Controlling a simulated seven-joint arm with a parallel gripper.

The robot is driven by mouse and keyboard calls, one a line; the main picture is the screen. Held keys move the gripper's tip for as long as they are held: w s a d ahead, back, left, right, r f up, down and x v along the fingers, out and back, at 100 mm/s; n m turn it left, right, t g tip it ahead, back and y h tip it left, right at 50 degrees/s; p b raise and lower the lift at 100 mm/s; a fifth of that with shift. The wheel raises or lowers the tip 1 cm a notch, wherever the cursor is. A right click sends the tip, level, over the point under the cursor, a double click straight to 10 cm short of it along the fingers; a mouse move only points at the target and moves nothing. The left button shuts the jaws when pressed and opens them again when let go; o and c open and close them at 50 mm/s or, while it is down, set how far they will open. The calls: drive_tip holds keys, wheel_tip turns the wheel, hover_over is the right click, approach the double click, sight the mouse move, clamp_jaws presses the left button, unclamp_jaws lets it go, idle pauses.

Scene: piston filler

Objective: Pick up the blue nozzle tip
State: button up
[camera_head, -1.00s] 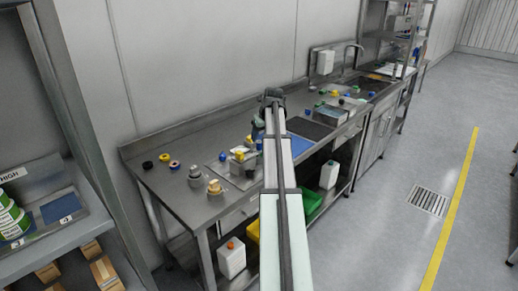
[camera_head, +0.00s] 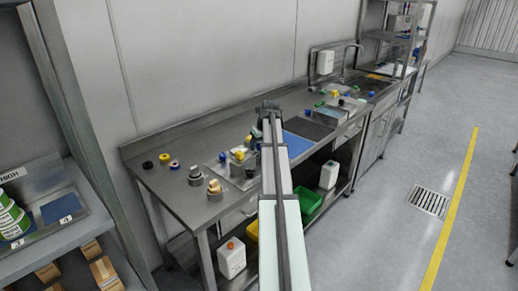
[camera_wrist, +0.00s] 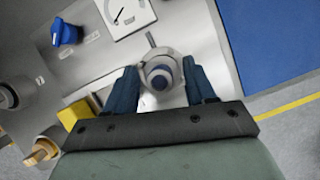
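My gripper (camera_wrist: 161,82) is open in the wrist view, with a dark blue finger on each side of a grey round fitting (camera_wrist: 160,55). A small dark blue tip (camera_wrist: 161,78) shows at the middle of the fitting, between the fingers, with gaps on both sides. I take it to be the blue nozzle tip. Whether the fingers are level with it in height cannot be told. In the head view my arm covers most of this spot on the steel bench (camera_head: 187,193).
A blue knob (camera_wrist: 66,33) and a white gauge (camera_wrist: 127,14) are on the filler panel near the fitting. A yellow part (camera_wrist: 40,151) lies lower left. A blue mat (camera_wrist: 270,45) is at right. Several small coloured parts stand farther along the bench.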

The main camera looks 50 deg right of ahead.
clamp_jaws()
idle(0.3)
drive_tip(key=shift+r, duration=0.1)
